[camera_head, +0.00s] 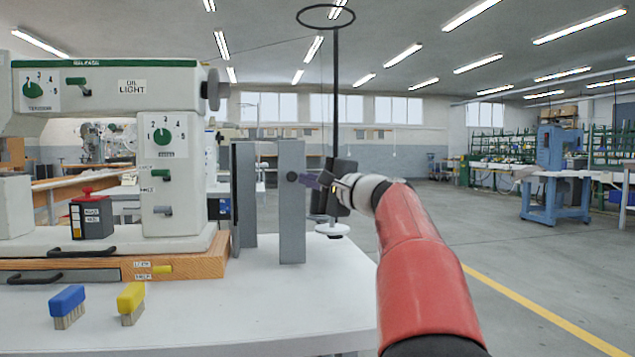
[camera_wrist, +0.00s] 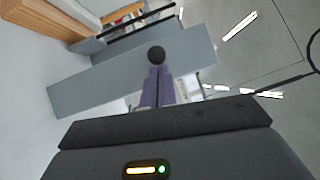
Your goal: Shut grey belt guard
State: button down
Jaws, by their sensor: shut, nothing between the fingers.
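The grey belt guard (camera_head: 291,215) is an upright panel at the right end of the machine, with a round black knob (camera_head: 292,176) on its face. A second grey upright plate (camera_head: 244,190) stands to its left, with a visible gap between them. In the wrist view the guard (camera_wrist: 100,85) crosses the picture at a slant, and its knob (camera_wrist: 156,53) lies just beyond my fingertips. My gripper (camera_head: 312,179) is at the guard's right side, at knob height. Its purple fingers (camera_wrist: 157,75) are together and empty. I cannot tell whether they touch the knob.
The white press (camera_head: 100,100) on its wooden base (camera_head: 200,264) fills the left. A black stand with a ring (camera_head: 336,90) rises close behind my gripper.

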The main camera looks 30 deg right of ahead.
jog(key=w+a+b, duration=0.2)
jog(key=w+a, duration=0.1)
jog(key=a, duration=0.9)
jog(key=shift+w, duration=0.15)
